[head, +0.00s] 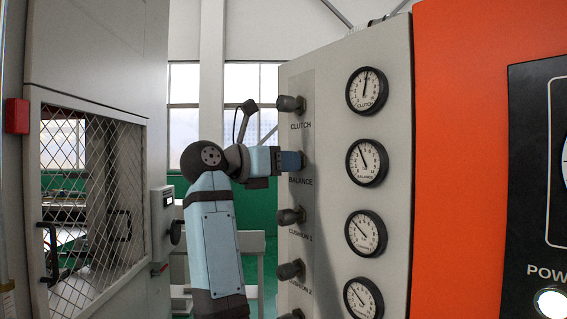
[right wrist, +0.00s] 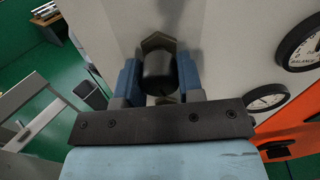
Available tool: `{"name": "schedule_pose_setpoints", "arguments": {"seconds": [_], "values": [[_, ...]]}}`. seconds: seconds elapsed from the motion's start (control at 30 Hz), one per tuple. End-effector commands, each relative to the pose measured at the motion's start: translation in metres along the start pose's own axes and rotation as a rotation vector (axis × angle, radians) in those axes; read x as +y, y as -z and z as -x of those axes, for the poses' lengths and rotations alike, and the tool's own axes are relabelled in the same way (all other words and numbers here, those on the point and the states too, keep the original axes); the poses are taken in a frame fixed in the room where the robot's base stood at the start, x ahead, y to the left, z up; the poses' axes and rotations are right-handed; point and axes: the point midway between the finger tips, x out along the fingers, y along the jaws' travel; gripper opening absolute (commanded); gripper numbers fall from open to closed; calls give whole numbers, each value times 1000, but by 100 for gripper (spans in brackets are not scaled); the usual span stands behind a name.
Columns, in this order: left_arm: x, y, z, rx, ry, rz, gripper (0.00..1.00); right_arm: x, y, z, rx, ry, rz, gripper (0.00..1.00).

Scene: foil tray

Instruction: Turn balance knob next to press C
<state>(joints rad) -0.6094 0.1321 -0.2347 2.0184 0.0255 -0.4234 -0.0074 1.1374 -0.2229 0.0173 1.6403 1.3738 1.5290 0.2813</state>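The grey panel (head: 340,120) carries a column of dark knobs with dials to their right. The balance knob sits above the BALANCE label (head: 300,182), beside the balance dial (head: 367,162); in the head view my right gripper (head: 291,161) covers it. In the right wrist view the dark knob (right wrist: 158,72) stands between the two blue fingers, which lie close against its sides. My right gripper appears shut on it. My left gripper is in neither view.
The clutch knob (head: 291,104) is just above and the cushion 1 knob (head: 291,215) just below my gripper. An orange panel (head: 460,160) stands at right. A mesh-windowed cabinet (head: 95,60) with a small control box (head: 163,215) stands at left.

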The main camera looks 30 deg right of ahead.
Motion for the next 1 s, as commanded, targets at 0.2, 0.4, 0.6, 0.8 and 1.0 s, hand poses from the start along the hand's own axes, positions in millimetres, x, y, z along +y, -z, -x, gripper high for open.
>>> {"name": "schedule_pose_setpoints", "arguments": {"seconds": [0.2, 0.4, 0.6, 0.8, 1.0], "values": [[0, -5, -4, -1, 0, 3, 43, 0, 3, 1, 3, -2, -42, 11], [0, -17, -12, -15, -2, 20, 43, 1, 4, 1, 1, -1, -240, 11], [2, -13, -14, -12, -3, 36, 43, 1, 1, 1, 1, 0, -347, 11], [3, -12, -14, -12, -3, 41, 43, 1, 0, 0, 0, 0, -351, 11], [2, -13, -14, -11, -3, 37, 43, 1, 0, 0, 1, 0, -350, 60]]}}
